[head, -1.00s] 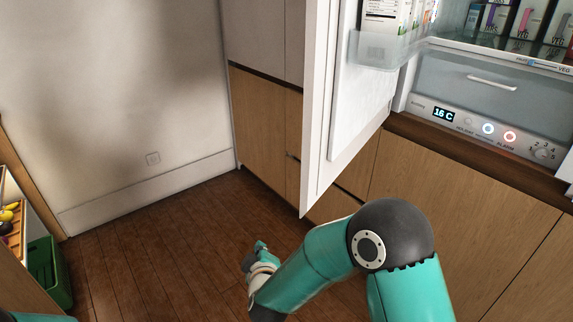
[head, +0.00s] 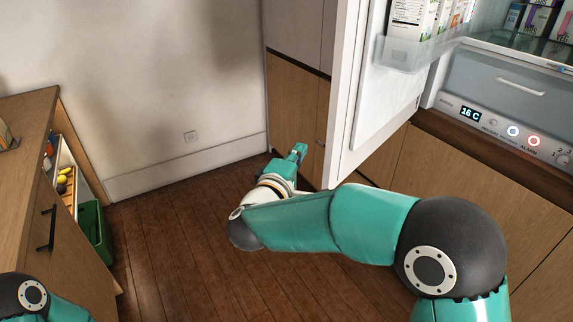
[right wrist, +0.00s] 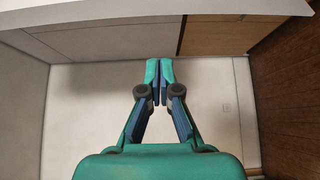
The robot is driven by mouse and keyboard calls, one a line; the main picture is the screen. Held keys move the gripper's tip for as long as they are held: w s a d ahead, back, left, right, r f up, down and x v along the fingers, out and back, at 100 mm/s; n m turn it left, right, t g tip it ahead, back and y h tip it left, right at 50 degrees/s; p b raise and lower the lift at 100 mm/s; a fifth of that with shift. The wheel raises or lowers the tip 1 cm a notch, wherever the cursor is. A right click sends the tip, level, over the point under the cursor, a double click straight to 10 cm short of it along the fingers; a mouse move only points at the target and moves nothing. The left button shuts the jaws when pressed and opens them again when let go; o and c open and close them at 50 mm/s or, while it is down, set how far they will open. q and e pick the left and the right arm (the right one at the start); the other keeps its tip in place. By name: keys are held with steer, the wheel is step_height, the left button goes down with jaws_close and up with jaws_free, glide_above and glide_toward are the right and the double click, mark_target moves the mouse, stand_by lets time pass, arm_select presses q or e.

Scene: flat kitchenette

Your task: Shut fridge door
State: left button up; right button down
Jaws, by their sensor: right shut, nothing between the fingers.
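The fridge door (head: 352,100) stands open in the head view, its inner side with a clear shelf of cartons (head: 408,50) facing right. The fridge interior (head: 500,85) is exposed at the upper right. My right gripper (head: 300,152) is shut and empty, low and to the left of the door's lower edge. In the right wrist view the right gripper (right wrist: 160,68) has its fingertips together, with a pale edge, likely the door (right wrist: 120,14), across the top. Whether they touch cannot be told. Only part of my left arm shows at the lower left; its gripper is out of frame.
A wooden counter (head: 25,190) with an open drawer (head: 66,165) of fruit stands at the left. A green crate (head: 96,232) sits on the floor beside it. Wooden cabinets (head: 470,165) lie under the fridge. The wooden floor between is clear.

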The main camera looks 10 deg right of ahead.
steer(key=shift+s+d, duration=0.15)
steer(key=shift+d, duration=1.95)
